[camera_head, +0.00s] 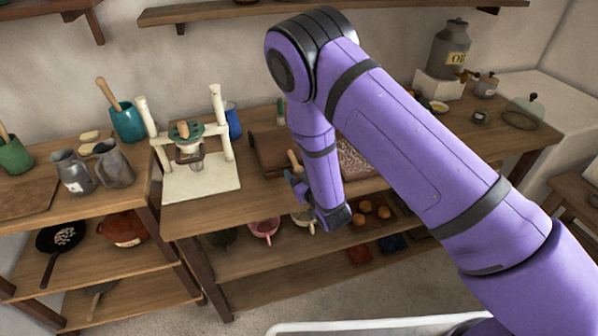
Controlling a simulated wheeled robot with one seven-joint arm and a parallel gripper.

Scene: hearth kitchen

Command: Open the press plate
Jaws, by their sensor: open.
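A press with a cream base (203,180) and two upright cream posts stands on the middle table, left of my arm. Its green press plate (186,138) sits between the posts and has a wooden knob on top. A small grey vessel is under the plate; I cannot tell whether plate and vessel touch. My gripper (297,186) is right of the press, near the table's front edge. It is open, appears empty and is apart from the press. Its fingertips are small and hard to make out.
Two grey jugs (108,165) stand left of the press, with a teal pot (127,122) behind them. A blue cup (232,121) is close behind the right post. A brown board (272,150) lies right of the press. Wall shelves (215,11) hang above.

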